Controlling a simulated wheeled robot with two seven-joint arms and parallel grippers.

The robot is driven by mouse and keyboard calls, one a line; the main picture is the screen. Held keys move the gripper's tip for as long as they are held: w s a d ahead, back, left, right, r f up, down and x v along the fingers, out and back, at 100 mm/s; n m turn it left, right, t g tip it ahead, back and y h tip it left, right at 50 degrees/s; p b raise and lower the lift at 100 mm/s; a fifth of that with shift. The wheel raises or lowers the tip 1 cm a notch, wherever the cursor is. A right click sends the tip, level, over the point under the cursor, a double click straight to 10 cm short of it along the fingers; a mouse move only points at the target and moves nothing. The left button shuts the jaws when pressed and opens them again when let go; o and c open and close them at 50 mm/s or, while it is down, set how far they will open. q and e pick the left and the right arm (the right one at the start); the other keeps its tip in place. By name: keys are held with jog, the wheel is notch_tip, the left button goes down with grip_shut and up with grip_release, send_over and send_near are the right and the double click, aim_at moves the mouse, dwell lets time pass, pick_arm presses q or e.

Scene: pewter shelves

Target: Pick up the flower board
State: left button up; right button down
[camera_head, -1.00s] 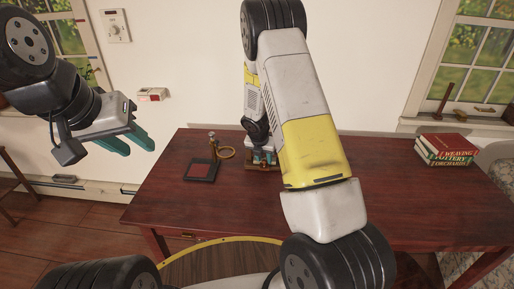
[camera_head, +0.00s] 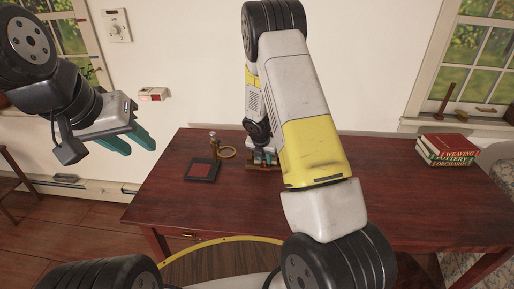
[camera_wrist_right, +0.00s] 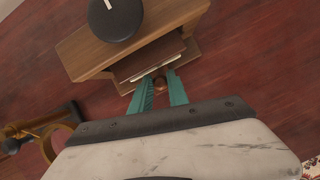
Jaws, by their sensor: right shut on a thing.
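A layered wooden piece (camera_wrist_right: 122,45) with a round black knob on top and pale sheets between its boards fills the upper part of the right wrist view. I take the flower board to be part of it, but cannot tell its outline. My right gripper (camera_wrist_right: 160,80) is shut on a small brown wooden knob (camera_wrist_right: 158,83) at its near edge. In the head view, the right gripper (camera_head: 265,157) is at the back of the table, partly hidden by my arm. My left gripper (camera_head: 142,143) is open and empty, raised left of the table.
Stacked books (camera_head: 447,150) lie at the far right. The table's right middle is clear.

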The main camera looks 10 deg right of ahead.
jog(key=s+a, duration=0.1)
jog(key=s, duration=0.4)
jog(key=s+a, duration=0.2)
jog(key=s, duration=0.4)
jog(key=s+a, duration=0.2)
jog(key=s, duration=0.4)
jog(key=shift+s, duration=0.1)
notch_tip(320, 180, up, 6)
dwell(0.8)
